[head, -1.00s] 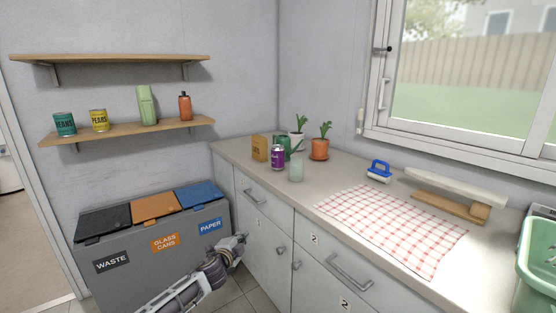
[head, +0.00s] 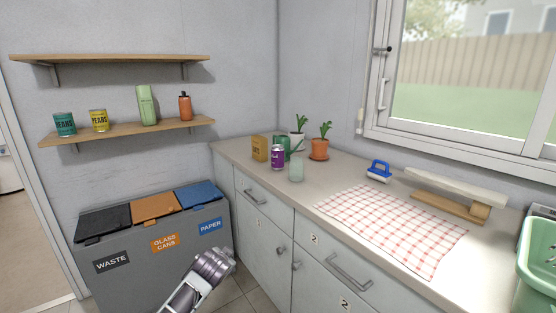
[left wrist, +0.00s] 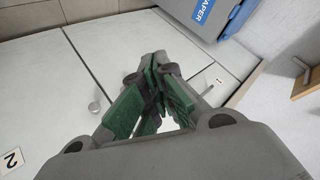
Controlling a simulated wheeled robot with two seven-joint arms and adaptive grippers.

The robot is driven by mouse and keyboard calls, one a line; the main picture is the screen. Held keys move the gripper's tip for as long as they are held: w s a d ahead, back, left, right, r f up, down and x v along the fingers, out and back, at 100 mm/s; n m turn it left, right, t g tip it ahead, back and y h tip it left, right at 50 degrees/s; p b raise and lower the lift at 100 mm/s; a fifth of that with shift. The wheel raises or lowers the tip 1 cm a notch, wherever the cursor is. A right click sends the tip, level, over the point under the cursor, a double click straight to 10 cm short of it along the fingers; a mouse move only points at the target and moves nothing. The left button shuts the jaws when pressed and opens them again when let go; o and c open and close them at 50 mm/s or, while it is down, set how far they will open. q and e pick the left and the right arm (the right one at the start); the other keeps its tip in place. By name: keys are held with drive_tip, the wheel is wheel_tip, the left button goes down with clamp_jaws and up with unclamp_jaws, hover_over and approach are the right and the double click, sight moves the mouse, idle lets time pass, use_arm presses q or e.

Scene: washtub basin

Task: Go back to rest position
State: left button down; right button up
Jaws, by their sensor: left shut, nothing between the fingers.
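My left arm (head: 205,275) comes in at the bottom of the head view, in front of the grey sorting bin and left of the cabinet doors. Its fingers cannot be made out there. In the left wrist view my left gripper (left wrist: 160,85) shows its green-padded fingers together, with nothing held. The cabinet fronts and the bin's blue PAPER label (left wrist: 207,14) show beyond it. My right gripper is in neither view.
The sorting bin (head: 160,262) stands left of the counter (head: 300,183). The counter carries a purple can (head: 277,157), plants, a blue brush (head: 378,171), a checked cloth (head: 392,227) and a green basin (head: 537,262). Wall shelves (head: 130,132) hold cans and bottles.

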use_arm(q)
drive_tip(key=s+f+n+g, duration=0.1)
drive_tip(key=s+f+g, duration=0.2)
drive_tip(key=s+f, duration=0.6)
drive_tip(key=s+f+n+g+h, duration=0.1)
drive_tip(key=s+f+n+g, duration=0.1)
drive_tip(key=s+f, duration=0.8)
drive_tip(key=s+f+n+g+p, duration=0.1)
drive_tip(key=s+f+g, duration=0.2)
drive_tip(key=s+f, duration=0.7)
drive_tip(key=s, duration=0.9)
drive_tip(key=shift+s+a+f+g+h, duration=0.15)
drive_tip(key=shift+a+f+g+h, duration=0.15)
drive_tip(key=shift+h, duration=0.1)
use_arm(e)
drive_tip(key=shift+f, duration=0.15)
use_arm(q)
drive_tip(key=shift+p, duration=0.3)
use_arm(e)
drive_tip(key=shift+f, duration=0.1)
